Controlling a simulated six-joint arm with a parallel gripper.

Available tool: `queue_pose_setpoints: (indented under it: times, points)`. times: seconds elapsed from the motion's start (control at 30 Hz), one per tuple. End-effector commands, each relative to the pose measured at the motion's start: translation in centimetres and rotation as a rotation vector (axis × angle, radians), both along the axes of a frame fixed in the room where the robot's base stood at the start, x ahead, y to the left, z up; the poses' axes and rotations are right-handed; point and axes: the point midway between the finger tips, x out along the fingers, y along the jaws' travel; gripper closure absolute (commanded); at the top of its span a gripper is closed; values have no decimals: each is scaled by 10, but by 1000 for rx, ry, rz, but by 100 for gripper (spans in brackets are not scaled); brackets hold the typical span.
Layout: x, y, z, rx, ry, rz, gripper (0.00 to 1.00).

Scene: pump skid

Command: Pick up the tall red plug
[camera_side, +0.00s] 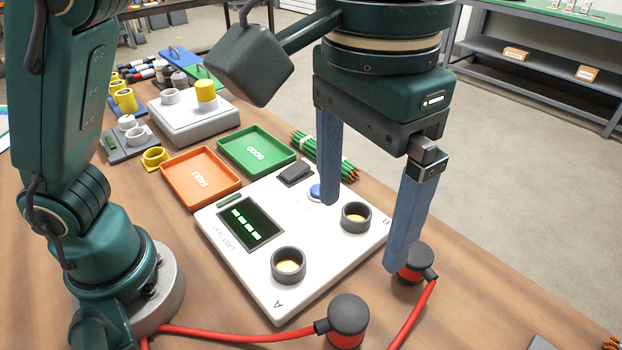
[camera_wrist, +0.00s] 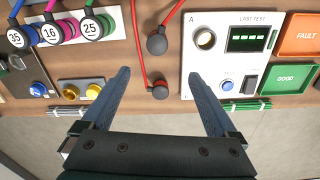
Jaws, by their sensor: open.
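Two plugs with dark grey caps, red lower bodies and red cables stand on the wooden table. One plug (camera_side: 347,316) is at the front edge of the side view, near socket A; it also shows in the wrist view (camera_wrist: 157,44), where its cap looks larger. The other plug (camera_side: 417,258) is by the right fingertip in the side view and lies between the fingers in the wrist view (camera_wrist: 160,91). I cannot tell for sure which is the tall one. My gripper (camera_side: 363,234) is open and empty, pointing down above the table; it also shows in the wrist view (camera_wrist: 160,73).
A white tester panel (camera_side: 240,263) with sockets A and B, a screen and a blue button lies beside the plugs. Orange FAULT (camera_side: 168,172) and green GOOD (camera_side: 228,140) trays lie behind it. Red cables cross the table.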

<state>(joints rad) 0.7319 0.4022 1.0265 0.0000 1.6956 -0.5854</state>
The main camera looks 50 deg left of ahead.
Motion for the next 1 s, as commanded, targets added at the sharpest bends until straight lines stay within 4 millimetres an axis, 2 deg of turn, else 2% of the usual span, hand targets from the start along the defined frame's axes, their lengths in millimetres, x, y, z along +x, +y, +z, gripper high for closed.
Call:
queue_pose_setpoints:
  times: [0.1, 0.43, 0.63, 0.9, 1.0]
  points:
    - [-4, -11, -6, 15, 17, -9, 6]
    - [-4, -8, -33, 13, 15, -5, 6]
    - [-4, -7, -66, 16, 18, -5, 6]
    - [-4, -7, -133, 17, 20, -5, 6]
    - [-4, -7, -144, 15, 16, -5, 6]
